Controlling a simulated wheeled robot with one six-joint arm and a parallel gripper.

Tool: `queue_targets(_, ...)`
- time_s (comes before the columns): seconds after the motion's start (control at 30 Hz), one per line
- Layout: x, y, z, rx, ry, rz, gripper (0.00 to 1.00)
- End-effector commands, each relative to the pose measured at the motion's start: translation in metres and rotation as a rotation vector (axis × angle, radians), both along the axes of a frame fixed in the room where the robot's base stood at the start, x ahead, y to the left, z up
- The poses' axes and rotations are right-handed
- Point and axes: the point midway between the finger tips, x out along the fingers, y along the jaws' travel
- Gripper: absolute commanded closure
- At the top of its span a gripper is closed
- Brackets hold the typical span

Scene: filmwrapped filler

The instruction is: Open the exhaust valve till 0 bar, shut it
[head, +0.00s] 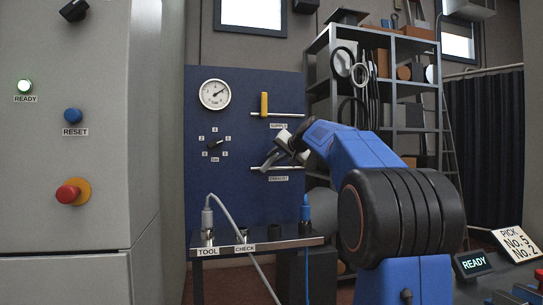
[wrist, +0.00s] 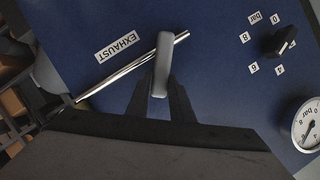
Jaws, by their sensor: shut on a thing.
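The grey exhaust valve handle (wrist: 163,62) sits on a thin metal pipe (wrist: 120,73) beside the EXHAUST label in the wrist view. The handle lies at a slant across the pipe, neither in line with it nor square to it. My gripper (wrist: 162,92) is shut on the handle's near end. In the head view my gripper (head: 276,156) is at the lower pipe of the blue panel (head: 240,205) and partly hides the handle. The round gauge (head: 214,94) has its needle toward the upper right; the exact reading is too small to tell. The gauge also shows in the wrist view (wrist: 308,126).
The yellow supply handle (head: 264,103) stands upright across its pipe just above my gripper. A black selector knob (head: 214,142) is to the left. A bench (head: 280,241) with hose plugs stands below the panel. A metal shelf rack (head: 372,85) stands to the right.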

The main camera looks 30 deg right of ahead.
Motion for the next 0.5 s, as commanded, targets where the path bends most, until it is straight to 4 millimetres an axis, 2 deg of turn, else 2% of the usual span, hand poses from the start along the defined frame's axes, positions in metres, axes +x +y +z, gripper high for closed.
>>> queue_targets(0.5, -0.006, -0.02, -0.028, 0.471, -0.132, -0.002, 1.0)
